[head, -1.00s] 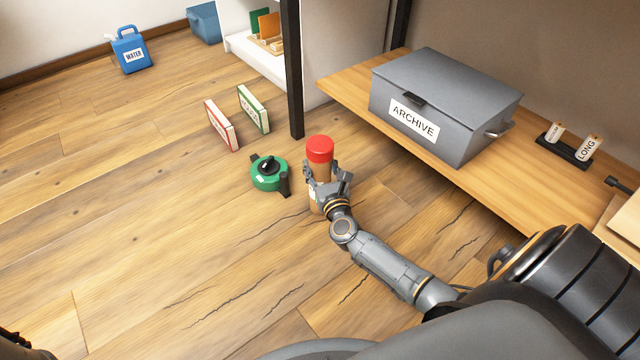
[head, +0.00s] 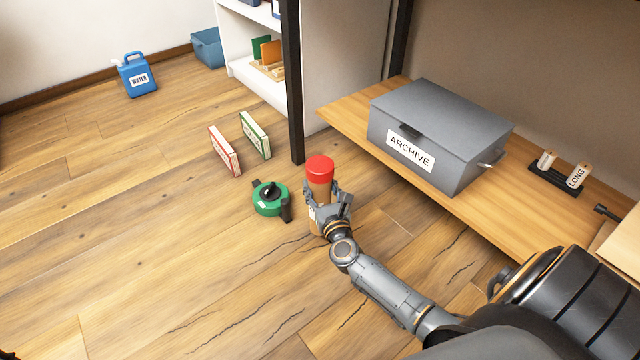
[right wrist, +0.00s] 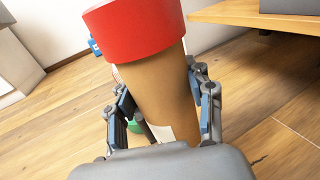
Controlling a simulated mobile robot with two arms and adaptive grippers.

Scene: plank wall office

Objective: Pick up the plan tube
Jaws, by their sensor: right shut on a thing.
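The plan tube (head: 319,181) is brown with a red cap and stands roughly upright in the head view, near the dark shelf post. My right gripper (head: 329,208) is shut on its body below the cap. In the right wrist view the tube (right wrist: 155,85) leans a little and sits between the two fingers (right wrist: 165,112), with a pale label low on its side. The gripper hides the tube's lower part, so I cannot tell whether its base touches the floor. My left gripper is not in view.
A green round reel (head: 269,199) lies on the floor just left of the tube. Two upright boxes (head: 225,150) (head: 255,135) stand behind it. The low wooden shelf (head: 350,112) with a grey archive box (head: 440,130) is at right. Floor at left is open, with a blue water can (head: 138,78) far back.

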